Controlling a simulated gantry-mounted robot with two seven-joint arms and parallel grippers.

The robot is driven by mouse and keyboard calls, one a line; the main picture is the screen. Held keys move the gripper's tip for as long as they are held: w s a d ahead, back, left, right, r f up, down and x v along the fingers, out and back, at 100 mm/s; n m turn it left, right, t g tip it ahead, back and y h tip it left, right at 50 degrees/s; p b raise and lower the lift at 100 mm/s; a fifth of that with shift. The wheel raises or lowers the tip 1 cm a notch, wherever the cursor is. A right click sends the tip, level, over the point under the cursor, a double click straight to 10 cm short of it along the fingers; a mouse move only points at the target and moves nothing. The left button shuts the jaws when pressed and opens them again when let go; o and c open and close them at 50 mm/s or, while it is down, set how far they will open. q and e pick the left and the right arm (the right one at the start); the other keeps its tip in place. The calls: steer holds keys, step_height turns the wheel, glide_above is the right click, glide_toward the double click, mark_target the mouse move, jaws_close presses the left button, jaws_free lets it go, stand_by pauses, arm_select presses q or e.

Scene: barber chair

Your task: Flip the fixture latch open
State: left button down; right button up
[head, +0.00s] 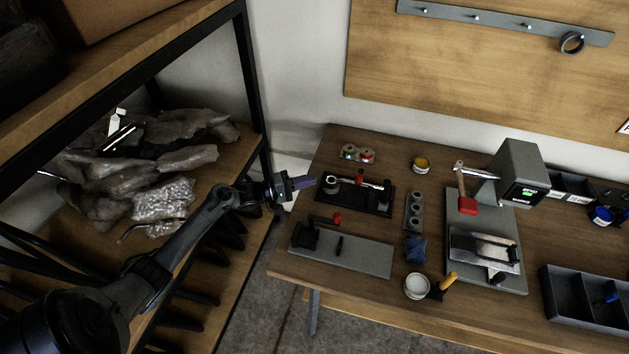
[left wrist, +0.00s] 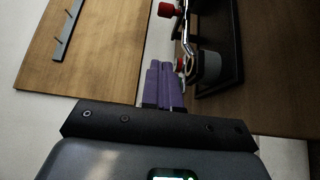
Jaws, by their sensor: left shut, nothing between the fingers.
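A black fixture (head: 372,206) with a chrome bar (head: 362,182) and red knobs lies at the left of the workbench. In the left wrist view, the fixture's dark base (left wrist: 232,60) and bent chrome bar (left wrist: 187,35) show at upper right, with a red knob (left wrist: 166,10) and a grey round part (left wrist: 207,68). My left gripper (head: 303,182) has purple fingers (left wrist: 162,82), shut and empty, just left of the black fixture. I cannot tell whether they touch it.
A shelf rack (head: 262,110) with bagged items stands at left, close to my left arm.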

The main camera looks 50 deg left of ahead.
arm_select(q)
steer(key=b+x, duration=0.1)
steer(key=x, duration=0.6)
steer(key=shift+w+d+b, duration=0.2)
steer(key=shift+w+b, duration=0.2)
steer(key=d, duration=0.1)
steer(key=w+d, duration=0.1)
steer(key=shift+w+d, duration=0.3)
steer(key=shift+d, duration=0.05)
steer(key=shift+w+d, duration=0.15)
steer(key=shift+d, duration=0.4)
steer(key=shift+w, duration=0.15)
steer(key=shift+d, duration=0.1)
